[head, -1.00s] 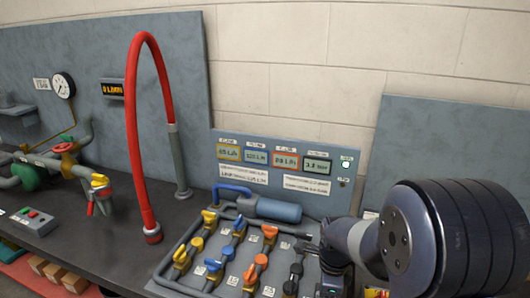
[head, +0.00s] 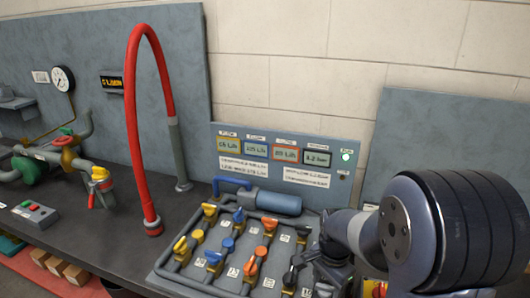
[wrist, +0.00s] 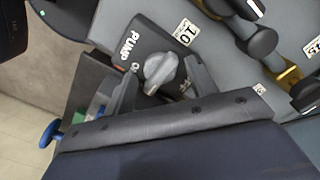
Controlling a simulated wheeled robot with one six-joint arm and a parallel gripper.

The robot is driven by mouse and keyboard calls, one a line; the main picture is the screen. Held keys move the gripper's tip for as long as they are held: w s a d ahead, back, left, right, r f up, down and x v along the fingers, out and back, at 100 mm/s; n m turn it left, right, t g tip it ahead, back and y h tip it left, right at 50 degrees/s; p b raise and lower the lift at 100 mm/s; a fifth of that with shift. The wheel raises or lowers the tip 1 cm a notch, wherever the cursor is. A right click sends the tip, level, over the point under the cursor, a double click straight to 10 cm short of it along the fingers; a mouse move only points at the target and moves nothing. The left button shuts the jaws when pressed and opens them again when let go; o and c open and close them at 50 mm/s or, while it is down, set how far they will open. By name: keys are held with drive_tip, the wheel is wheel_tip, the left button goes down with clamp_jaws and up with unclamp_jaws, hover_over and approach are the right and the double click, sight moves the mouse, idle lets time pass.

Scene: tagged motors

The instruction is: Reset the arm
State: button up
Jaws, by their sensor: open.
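My gripper (wrist: 160,85) is open in the wrist view, with one finger on each side of a grey rotary knob (wrist: 160,70) on a dark box marked PUMP. Whether the fingers touch the knob I cannot tell. In the head view my arm reaches in from the right, over the right end of the valve panel (head: 190,284); its fingertips are not clear there.
Several yellow, blue and orange valve handles (head: 256,252) stand on the panel. Behind it is a display board (head: 290,175) with a green lamp (head: 346,156).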

drive_tip(key=n, duration=0.7)
drive_tip(key=shift+n, duration=0.3)
drive_tip(key=shift+r, duration=1.2)
drive_tip(key=shift+r, duration=0.1)
